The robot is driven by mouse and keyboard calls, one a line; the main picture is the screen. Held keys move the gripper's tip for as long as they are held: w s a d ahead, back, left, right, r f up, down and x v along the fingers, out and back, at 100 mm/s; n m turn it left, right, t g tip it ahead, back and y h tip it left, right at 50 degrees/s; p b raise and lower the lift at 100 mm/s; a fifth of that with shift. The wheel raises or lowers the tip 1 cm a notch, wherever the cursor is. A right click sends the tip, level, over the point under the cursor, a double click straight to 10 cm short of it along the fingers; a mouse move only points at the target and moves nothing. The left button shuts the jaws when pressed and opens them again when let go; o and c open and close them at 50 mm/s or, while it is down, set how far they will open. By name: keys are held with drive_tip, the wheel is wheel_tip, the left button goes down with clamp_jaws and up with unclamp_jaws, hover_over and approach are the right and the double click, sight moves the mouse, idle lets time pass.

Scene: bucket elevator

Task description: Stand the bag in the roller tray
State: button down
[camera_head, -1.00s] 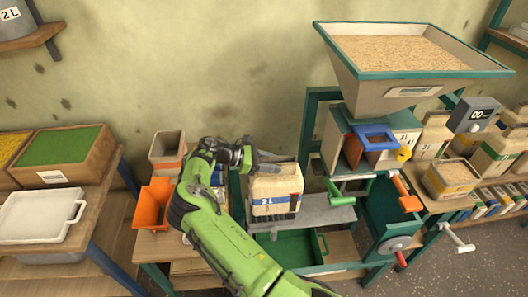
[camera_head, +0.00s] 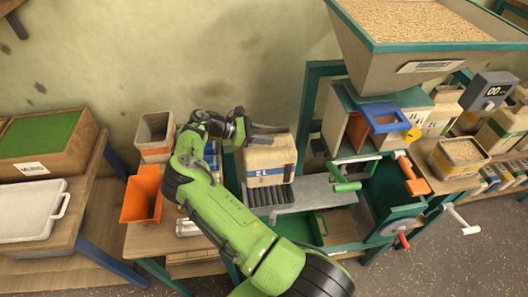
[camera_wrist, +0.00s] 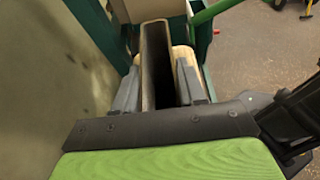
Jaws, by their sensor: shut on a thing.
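The bag (camera_head: 268,165), beige with a "2 L" label and a blue band, is upright in the head view. My gripper (camera_head: 268,130) is at the top of the bag. In the wrist view, my gripper (camera_wrist: 160,88) has one finger on each side of the bag's narrow open mouth (camera_wrist: 156,60) and is shut on it. The roller tray (camera_head: 270,195), a row of dark rollers, shows directly below and in front of the bag. I cannot tell whether the bag's base touches the rollers.
A grey metal shelf (camera_head: 325,192) with a green handle (camera_head: 345,186) lies right of the rollers. The hopper of grain (camera_head: 425,50) stands above right. An orange bin (camera_head: 141,198) and a beige container (camera_head: 155,135) are to the left. A green tray (camera_head: 300,232) is below.

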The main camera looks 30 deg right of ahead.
wheel_tip(320, 180, down, 13)
drive_tip(key=b, duration=1.2)
drive_tip(key=shift+f+b, duration=0.45)
drive_tip(key=shift+f, duration=1.65)
drive_tip(key=c, duration=0.6)
unclamp_jaws()
drive_tip(key=shift+o, duration=0.2)
drive_tip(key=b+v, duration=0.1)
drive_tip(key=v, duration=1.1)
